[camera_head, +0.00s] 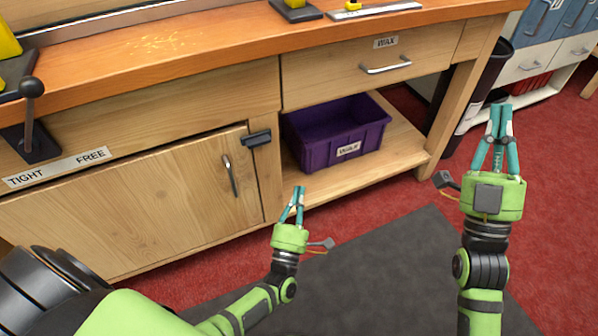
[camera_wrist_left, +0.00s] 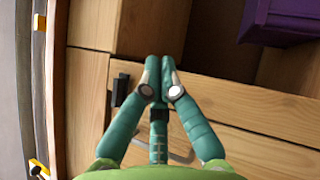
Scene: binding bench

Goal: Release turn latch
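The turn latch (camera_head: 257,138) is a small dark block near the top right corner of the wooden cabinet door (camera_head: 150,218). It lies roughly level, across the door edge and the post. It also shows as a dark piece in the left wrist view (camera_wrist_left: 120,90), left of the fingers. My left gripper (camera_head: 299,190) is in front of the cabinet, below and right of the latch and apart from it. Its teal fingertips meet with nothing between them (camera_wrist_left: 161,62). My right gripper (camera_head: 500,108) is far to the right over the red floor, its fingertips close together and empty.
The door has a metal handle (camera_head: 231,175). A purple WAX bin (camera_head: 335,132) stands on the open shelf right of the latch, under a drawer (camera_head: 365,65). A lever (camera_head: 32,90) and a TIGHT/FREE label (camera_head: 60,168) are at left. A dark mat (camera_head: 385,262) covers the floor in front.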

